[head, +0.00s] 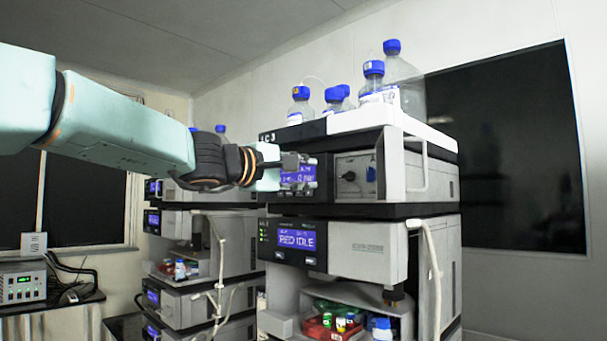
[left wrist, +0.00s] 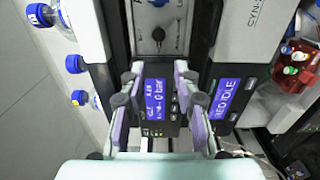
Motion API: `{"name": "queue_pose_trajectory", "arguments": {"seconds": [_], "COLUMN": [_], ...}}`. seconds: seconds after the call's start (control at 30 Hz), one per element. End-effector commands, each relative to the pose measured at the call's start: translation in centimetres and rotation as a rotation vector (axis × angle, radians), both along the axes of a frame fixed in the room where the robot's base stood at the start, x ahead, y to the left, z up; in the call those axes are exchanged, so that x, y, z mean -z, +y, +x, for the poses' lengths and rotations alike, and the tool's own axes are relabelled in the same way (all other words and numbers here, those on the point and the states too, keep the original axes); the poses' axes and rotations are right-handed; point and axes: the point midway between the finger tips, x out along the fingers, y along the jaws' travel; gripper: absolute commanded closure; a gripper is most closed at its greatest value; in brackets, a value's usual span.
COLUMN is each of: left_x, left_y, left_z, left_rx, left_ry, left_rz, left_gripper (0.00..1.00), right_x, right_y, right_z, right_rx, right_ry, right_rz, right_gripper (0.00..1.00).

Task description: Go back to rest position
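My left arm (head: 120,130) reaches in from the left in the head view. Its gripper (head: 297,172) is in front of the upper display (head: 308,174) of the near column stack. In the left wrist view, the two fingers of the gripper (left wrist: 158,92) are apart with nothing between them. The blue upper display (left wrist: 156,100) shows in the gap behind them. I cannot tell whether the fingertips touch the panel. My right gripper is in neither view.
The lower display (head: 297,239) reads "RED IDLE". Several blue-capped bottles (head: 300,106) stand on top of the stack. A red tray (head: 318,327) of small bottles sits low in it. A second stack (head: 180,225) stands behind. A white tube (head: 432,260) hangs at the right.

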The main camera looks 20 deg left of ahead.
Motion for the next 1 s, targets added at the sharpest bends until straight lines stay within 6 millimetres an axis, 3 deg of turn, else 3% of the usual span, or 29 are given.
{"name": "queue_pose_trajectory", "arguments": {"seconds": [0.27,0.37,0.47,0.73,1.0], "left_x": [0.1,1.4,6.2,24.4,41.9], "left_y": [0.2,1.5,3.0,4.9,4.7], "left_z": [0.1,0.5,0.6,-0.1,-3.8], "left_rx": [-0.01,-0.076,-0.168,-0.276,-0.2], "left_ry": [0.006,0.043,0.136,0.374,0.523], "left_rz": [-0.008,0.029,0.161,0.583,0.953], "left_gripper": [0.69,0.69,0.69,0.69,0.69], "right_x": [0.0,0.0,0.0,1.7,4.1], "right_y": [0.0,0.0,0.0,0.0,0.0], "right_z": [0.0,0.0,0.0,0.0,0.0], "right_rx": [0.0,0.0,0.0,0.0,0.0], "right_ry": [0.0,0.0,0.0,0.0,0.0], "right_rz": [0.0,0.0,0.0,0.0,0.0], "right_gripper": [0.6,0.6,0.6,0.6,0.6]}}
